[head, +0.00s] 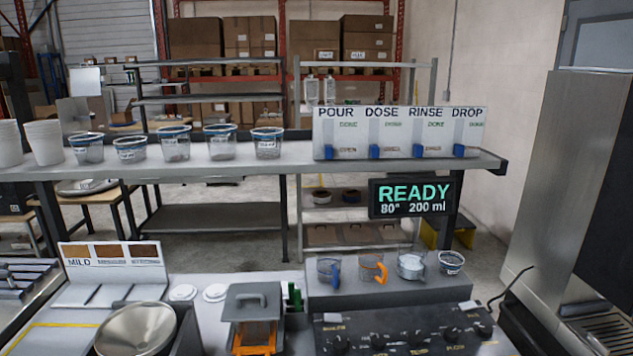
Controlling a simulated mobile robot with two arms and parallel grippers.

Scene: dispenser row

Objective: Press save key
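A dark control panel (395,335) with several black knobs and small labels lies at the bottom right of the head view. Its labels are too small to read, so I cannot tell which part is the save key. A black display (413,198) above it reads "READY", "80°" and "200 ml". Neither of my grippers is in view.
Several cups and jugs (372,270) stand on the grey ledge behind the panel. A metal bowl (136,330) and a lidded grey unit with orange parts (252,318) stand to the left. A shelf (250,165) holds containers and a POUR/DOSE/RINSE/DROP board (398,133).

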